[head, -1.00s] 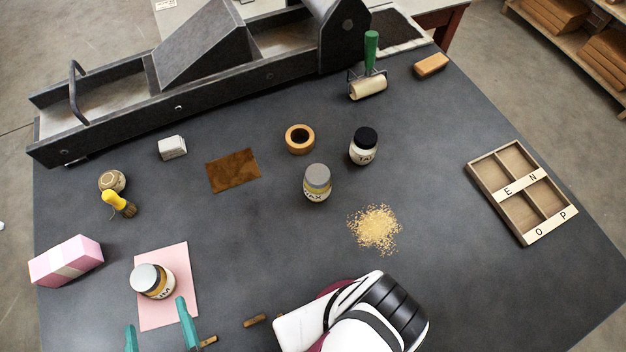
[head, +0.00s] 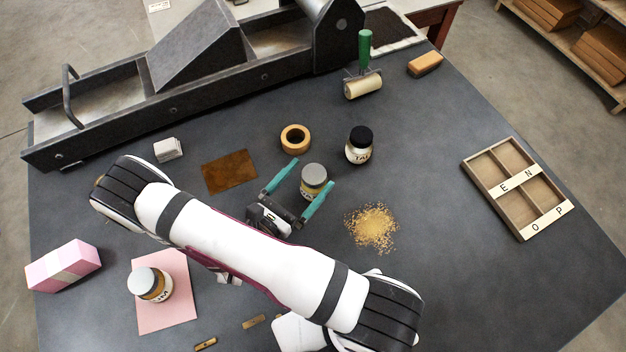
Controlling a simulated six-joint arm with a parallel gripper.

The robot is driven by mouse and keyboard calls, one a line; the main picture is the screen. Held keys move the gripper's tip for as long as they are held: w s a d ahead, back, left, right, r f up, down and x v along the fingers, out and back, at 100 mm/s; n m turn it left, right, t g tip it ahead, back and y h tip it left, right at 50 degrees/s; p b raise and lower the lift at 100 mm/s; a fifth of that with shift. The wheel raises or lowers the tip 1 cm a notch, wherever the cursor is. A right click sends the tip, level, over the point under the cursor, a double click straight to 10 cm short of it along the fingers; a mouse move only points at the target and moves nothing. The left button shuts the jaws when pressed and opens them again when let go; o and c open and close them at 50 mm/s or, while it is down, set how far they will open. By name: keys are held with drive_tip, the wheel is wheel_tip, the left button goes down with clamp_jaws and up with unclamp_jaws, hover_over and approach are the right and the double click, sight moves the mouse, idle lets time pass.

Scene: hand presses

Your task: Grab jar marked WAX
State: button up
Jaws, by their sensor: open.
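A jar with a grey lid (head: 314,174) and a yellowish band stands upright near the middle of the dark table. Its label is mostly hidden now; earlier it looked like WAX, small and hard to read. My gripper (head: 313,174) is open, with one teal finger on each side of this jar. I cannot tell whether the fingers touch it. A black-lidded jar (head: 359,145) with a label starting TA stands to the right. A pale-lidded jar (head: 149,283) with a label ending in UM stands on pink paper (head: 177,315) at the lower left.
A tape ring (head: 295,138) lies just behind the grey-lidded jar, and a heap of yellow grains (head: 371,228) lies to its right. A brown sheet (head: 229,171) lies to its left. A divided wooden tray (head: 475,184) lies at the right. A metal press (head: 185,100) fills the back.

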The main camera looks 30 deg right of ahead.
sight(322, 168)
drive_tip(key=x, duration=0.5)
drive_tip(key=shift+s+d+f, duration=0.15)
drive_tip(key=shift+s+f, duration=0.05)
drive_tip(key=shift+s, duration=0.15)
clamp_jaws()
